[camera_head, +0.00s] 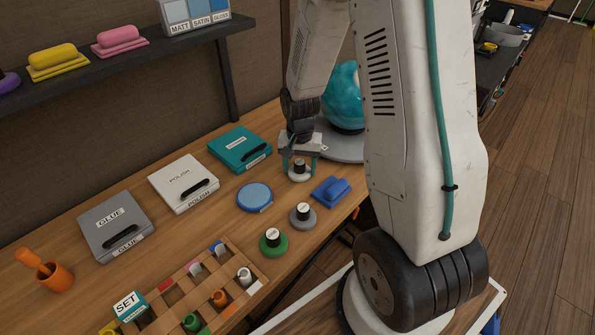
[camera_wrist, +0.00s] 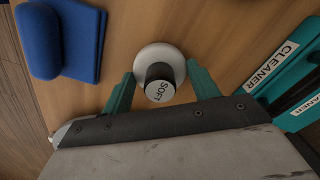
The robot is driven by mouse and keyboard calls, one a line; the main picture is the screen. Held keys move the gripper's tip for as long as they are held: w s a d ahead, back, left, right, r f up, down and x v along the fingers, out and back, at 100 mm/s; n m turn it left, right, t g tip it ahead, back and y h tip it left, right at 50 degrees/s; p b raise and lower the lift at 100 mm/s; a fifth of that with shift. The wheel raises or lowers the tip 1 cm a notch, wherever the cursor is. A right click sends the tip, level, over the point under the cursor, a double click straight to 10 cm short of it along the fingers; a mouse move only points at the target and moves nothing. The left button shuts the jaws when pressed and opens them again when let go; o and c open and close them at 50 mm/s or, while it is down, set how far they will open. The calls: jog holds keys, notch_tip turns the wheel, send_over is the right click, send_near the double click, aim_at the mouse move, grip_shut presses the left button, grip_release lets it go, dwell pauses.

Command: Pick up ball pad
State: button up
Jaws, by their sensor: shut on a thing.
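A round white pad with a black knob (camera_head: 299,176) stands on the wooden bench, and its knob top reads SOFT in the wrist view (camera_wrist: 160,91). My gripper (camera_head: 300,165) points down over it, with one teal finger on each side in the wrist view (camera_wrist: 161,74). The gripper is shut on this white pad, which looks upright and at bench level; I cannot tell whether it is lifted. A grey pad (camera_head: 303,222) and a green pad (camera_head: 273,250) with similar black knobs stand nearer the front. A teal ball (camera_head: 343,97) sits on a grey base, partly hidden by my arm.
A blue block (camera_head: 331,191) and a round blue tin (camera_head: 254,197) lie close by. A teal CLEANER case (camera_head: 240,149), a white POLISH case (camera_head: 184,183) and a grey GLUE case (camera_head: 117,227) line the back. A divided wooden tray (camera_head: 259,267) is at the front.

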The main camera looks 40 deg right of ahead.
aim_at(300, 162)
notch_tip(300, 162, up, 10)
dwell(0.6)
jog(key=shift+o, duration=0.9)
